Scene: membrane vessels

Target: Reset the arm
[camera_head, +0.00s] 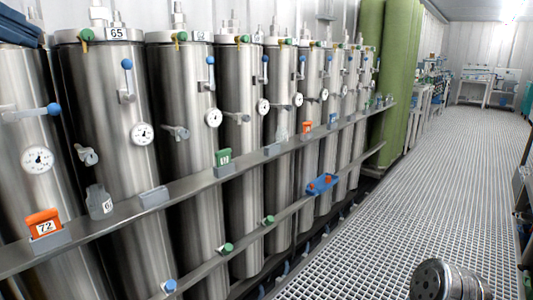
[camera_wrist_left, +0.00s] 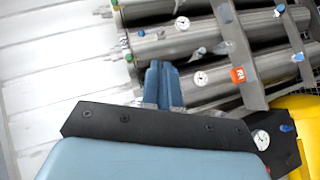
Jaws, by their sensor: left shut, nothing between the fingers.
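My left gripper (camera_wrist_left: 163,84) shows in the left wrist view with its two blue fingers together, shut and empty. Its black plate and blue housing fill the lower part of that view. In the head view, dark blue parts of my left gripper (camera_head: 22,28) show at the top left corner, in front of the left end of the vessel row.
Tall steel vessels (camera_head: 100,130) with gauges and blue-knobbed valves line the left wall. A rail (camera_head: 110,217) in front holds orange tag 72 (camera_head: 43,223), a bottle (camera_head: 99,202) and a green tag (camera_head: 223,157). A blue tray (camera_head: 322,184) sits lower. The grated floor (camera_head: 400,220) is mostly clear.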

